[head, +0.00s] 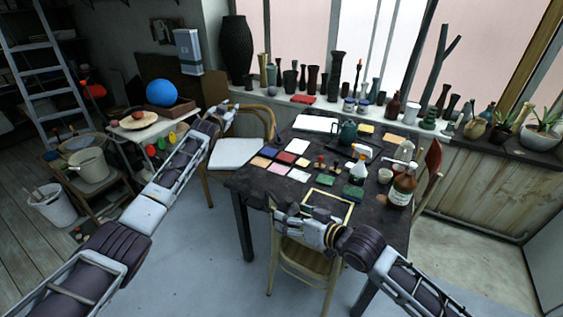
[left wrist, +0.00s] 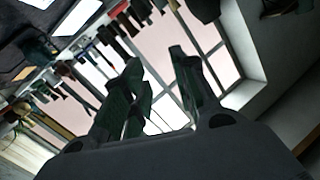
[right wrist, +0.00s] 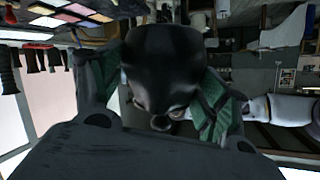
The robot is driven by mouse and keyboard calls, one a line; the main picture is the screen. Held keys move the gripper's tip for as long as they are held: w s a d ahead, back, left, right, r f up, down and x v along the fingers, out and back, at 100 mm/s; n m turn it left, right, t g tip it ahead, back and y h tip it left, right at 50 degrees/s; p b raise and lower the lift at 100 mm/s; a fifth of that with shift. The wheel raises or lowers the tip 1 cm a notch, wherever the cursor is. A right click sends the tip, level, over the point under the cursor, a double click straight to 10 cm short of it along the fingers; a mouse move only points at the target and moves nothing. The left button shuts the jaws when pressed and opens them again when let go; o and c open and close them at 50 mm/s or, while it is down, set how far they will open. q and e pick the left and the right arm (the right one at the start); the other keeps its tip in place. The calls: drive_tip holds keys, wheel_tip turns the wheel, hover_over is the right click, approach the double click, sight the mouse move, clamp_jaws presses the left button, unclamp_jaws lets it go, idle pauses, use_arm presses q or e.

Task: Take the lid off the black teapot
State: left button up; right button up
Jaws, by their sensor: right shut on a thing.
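A dark teapot (head: 347,132) stands on the far half of the dark table, small in the head view; whether its lid is on cannot be made out. My right gripper (head: 281,213) is over the near edge of the table, well in front of the teapot. In the right wrist view its green-padded fingers are shut on a dark rounded piece (right wrist: 165,65) with a small knob on the palm side, which looks like the lid. My left gripper (head: 228,110) is up at the left, apart from the table. Its fingers (left wrist: 158,75) stand apart, empty, in the left wrist view.
The table (head: 240,184) carries coloured tiles, a white bottle (head: 357,172), a brown bottle (head: 402,188) and small pots. A wooden chair (head: 305,268) stands at the near side. Several vases line the window sill. A blue ball (head: 160,93) sits at the left.

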use_arm(q)
drive_tip(key=s+d+r+m+h, duration=0.1)
drive_tip(key=s+d+r, duration=0.1)
drive_tip(key=d+r, duration=0.35)
drive_tip(key=s+d+r+m+h, duration=0.1)
drive_tip(key=s+d+r, duration=0.1)
drive_tip(key=r, duration=0.6)
drive_tip(key=s+d+r+h, duration=0.1)
drive_tip(key=d+r, duration=0.3)
drive_tip(key=r, duration=0.3)
drive_tip(key=s+d+r+m+g+h, duration=0.1)
drive_tip(key=s+d+r+m+g, duration=0.1)
drive_tip(key=s+d, duration=0.35)
drive_tip(key=s+d+f+m+g, duration=0.2)
drive_tip(key=s+d+f+g, duration=0.3)
drive_tip(key=s, duration=0.3)
drive_tip(key=s+d+f+m+g, duration=0.1)
drive_tip(key=s+d+f+g, duration=0.25)
drive_tip(key=s+f, duration=0.4)
drive_tip(key=s+a+f+m+g+y, duration=0.2)
drive_tip(key=s+a+g, duration=0.1)
drive_tip(key=s, duration=0.4)
drive_tip(key=s+a+f+m+g+y, duration=0.2)
drive_tip(key=s+a+f+g+y, duration=0.1)
drive_tip(key=s, duration=0.5)
drive_tip(key=shift+s+a+f+y, duration=0.25)
drive_tip(key=shift+y, duration=0.05)
drive_tip(key=shift+f, duration=0.15)
